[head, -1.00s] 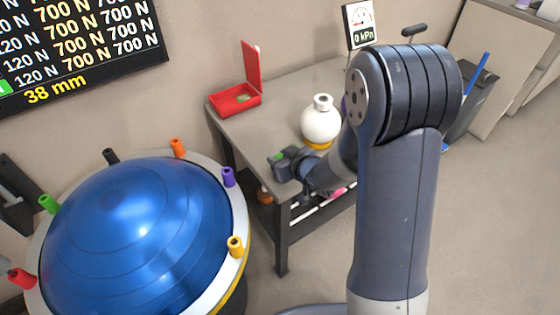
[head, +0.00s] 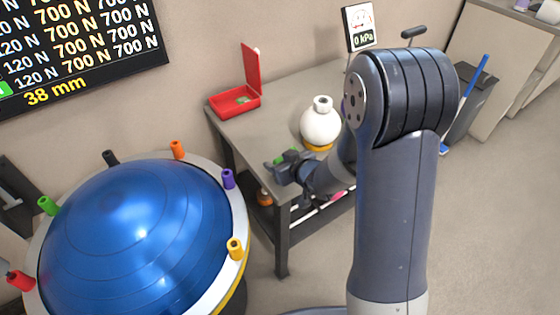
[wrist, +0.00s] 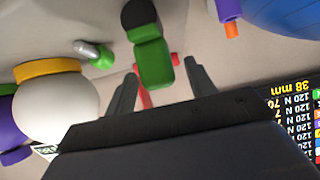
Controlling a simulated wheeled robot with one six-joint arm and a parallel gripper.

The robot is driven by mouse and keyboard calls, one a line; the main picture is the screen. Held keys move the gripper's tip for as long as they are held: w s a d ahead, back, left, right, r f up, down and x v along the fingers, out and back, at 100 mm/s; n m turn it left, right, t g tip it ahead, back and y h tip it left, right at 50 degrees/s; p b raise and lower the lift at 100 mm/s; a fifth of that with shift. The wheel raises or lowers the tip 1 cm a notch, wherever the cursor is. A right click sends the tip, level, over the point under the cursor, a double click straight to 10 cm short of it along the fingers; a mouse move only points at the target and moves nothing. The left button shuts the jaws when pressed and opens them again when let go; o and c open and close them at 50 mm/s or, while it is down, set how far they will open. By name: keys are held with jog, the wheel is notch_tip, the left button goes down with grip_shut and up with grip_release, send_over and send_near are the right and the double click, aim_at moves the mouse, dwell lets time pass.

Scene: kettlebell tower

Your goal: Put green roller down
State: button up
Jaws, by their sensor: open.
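A green roller (wrist: 153,65) lies between my gripper's two fingers in the wrist view, with a visible gap beside each finger. In the head view a bit of green (head: 287,156) shows on the table just behind my gripper (head: 276,170); the rest is hidden. My gripper is open, low over the table's near left corner; its spread fingers also show in the wrist view (wrist: 159,68). I cannot tell whether the roller touches the tabletop. A green collar and a black end show just beyond it in the wrist view.
A white round kettlebell (head: 320,128) with a yellow base stands right of my gripper on the grey table (head: 270,128). An open red case (head: 233,101) sits at the back left. A blue dome (head: 130,225) ringed with coloured pegs stands left of the table.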

jog(key=p+v, duration=0.1)
jog(key=v, duration=1.1)
jog(key=shift+p, duration=0.35)
jog(key=shift+a+r, duration=0.1)
jog(key=shift+r, duration=0.05)
jog(key=b+x, duration=0.2)
jog(key=x, duration=1)
jog(key=shift+f, duration=0.3)
jog(key=shift+r+p, duration=0.35)
jog(key=shift+r, duration=0.9)
